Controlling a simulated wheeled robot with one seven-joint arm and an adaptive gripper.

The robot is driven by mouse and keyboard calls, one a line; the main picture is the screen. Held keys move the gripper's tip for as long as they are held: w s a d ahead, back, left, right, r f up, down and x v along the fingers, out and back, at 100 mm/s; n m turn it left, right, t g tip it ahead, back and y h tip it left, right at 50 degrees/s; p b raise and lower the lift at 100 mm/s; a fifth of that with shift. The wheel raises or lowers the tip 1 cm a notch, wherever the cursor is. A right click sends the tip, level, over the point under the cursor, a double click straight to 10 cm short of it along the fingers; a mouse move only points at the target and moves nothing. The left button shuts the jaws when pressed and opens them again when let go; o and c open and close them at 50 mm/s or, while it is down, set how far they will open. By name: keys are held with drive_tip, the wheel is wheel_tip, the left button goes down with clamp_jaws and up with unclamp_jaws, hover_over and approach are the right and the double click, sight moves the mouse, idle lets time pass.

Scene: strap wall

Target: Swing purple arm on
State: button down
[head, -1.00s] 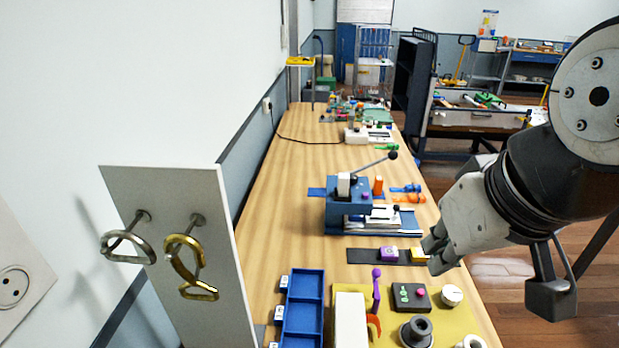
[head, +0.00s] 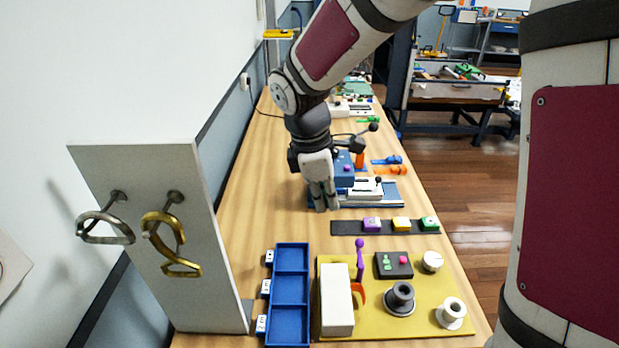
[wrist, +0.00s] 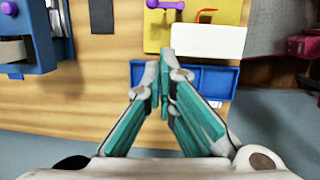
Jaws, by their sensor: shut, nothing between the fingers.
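The purple arm (head: 360,258) is a thin upright lever with a round knob. It stands on the yellow board (head: 425,325), behind an orange curved piece (head: 358,293) and beside a white block (head: 337,302). In the wrist view the purple arm (wrist: 165,4) shows at the top edge, partly cut off. My gripper (head: 322,208) points down over the table, beyond the yellow board and apart from the purple arm. Its teal-padded fingers (wrist: 165,72) are shut and empty in the wrist view.
A blue tray (head: 290,249) lies left of the board. A white panel with hanging metal straps (head: 172,240) stands at the left. A black strip (head: 345,228) with coloured blocks and a blue device (head: 390,192) lie near my gripper. Bare wood lies left of my gripper.

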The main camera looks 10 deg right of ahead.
drive_tip(key=f, duration=0.1)
drive_tip(key=w+a+f+n, duration=0.1)
drive_tip(key=f+n, duration=0.1)
drive_tip(key=shift+w+a+f, duration=0.2)
drive_tip(key=shift+w+f, duration=0.05)
drive_tip(key=shift+w, duration=0.1)
drive_tip(key=p, duration=0.2)
hover_over(359, 260)
drive_tip(key=w+a, duration=0.3)
drive_tip(key=a, duration=0.1)
drive_tip(key=a+x, duration=0.2)
drive_tip(key=x, duration=0.8)
drive_tip(key=shift+w+d+f, duration=0.15)
drive_tip(key=shift+d+f, duration=0.15)
drive_tip(key=shift+f, duration=0.05)
